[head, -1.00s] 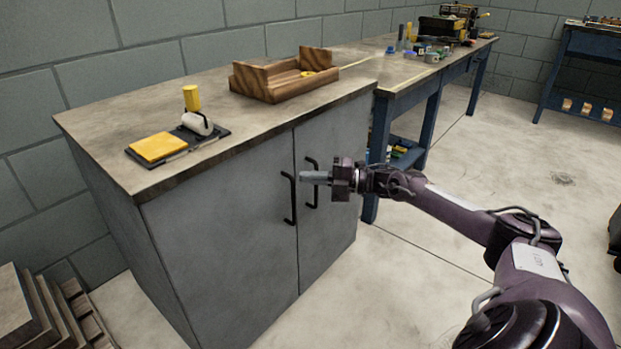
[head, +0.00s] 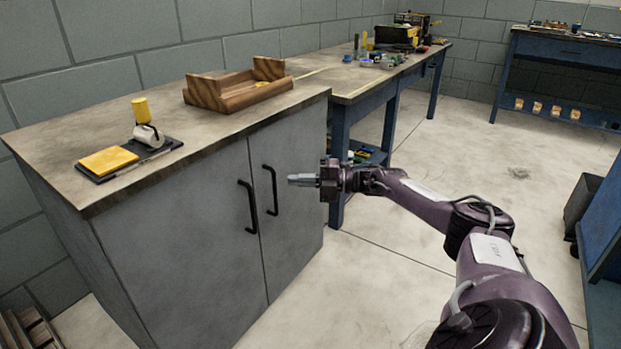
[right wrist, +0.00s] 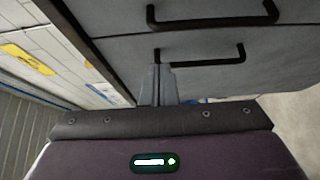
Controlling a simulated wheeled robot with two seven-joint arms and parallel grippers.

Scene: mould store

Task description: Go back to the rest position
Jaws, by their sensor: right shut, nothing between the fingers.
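My right gripper (head: 302,180) is shut and empty. It is held out level in front of the grey cabinet (head: 185,240), just right of its two black door handles in the head view. In the right wrist view the closed fingers (right wrist: 158,84) point toward the cabinet front, with the near handle (right wrist: 200,58) behind their tips; I cannot tell how wide the gap is. Both cabinet doors look closed. My left gripper is in neither view.
A blue workbench (head: 345,130) stands beyond. Pale floor (head: 480,160) is open to the right.

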